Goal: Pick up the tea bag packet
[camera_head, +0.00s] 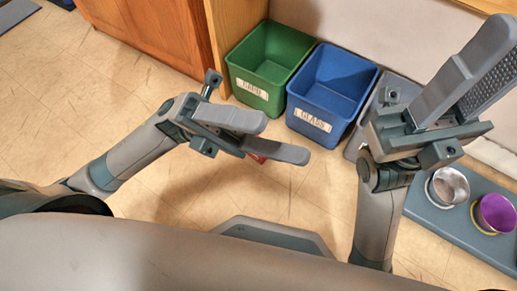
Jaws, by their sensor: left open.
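My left gripper (284,138) comes in from the left, with its two grey fingers spread apart and nothing visible between them. A small red patch (256,158) shows just under its lower finger, mostly hidden. It may be the tea bag packet, but too little shows to tell, nor whether it touches the finger. My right gripper (482,58) is raised at the upper right, close to the camera. One finger with a textured pad shows, and its spacing from the other is unclear. No held thing is visible in it.
A green bin (240,80) and a blue bin (300,122) labelled GLASS stand by the wall beyond my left gripper. A grey bin is partly hidden behind my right arm. Steel (447,187) and purple (494,214) bowls stand on a grey mat (455,222). Tiled floor (90,100) is open at left.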

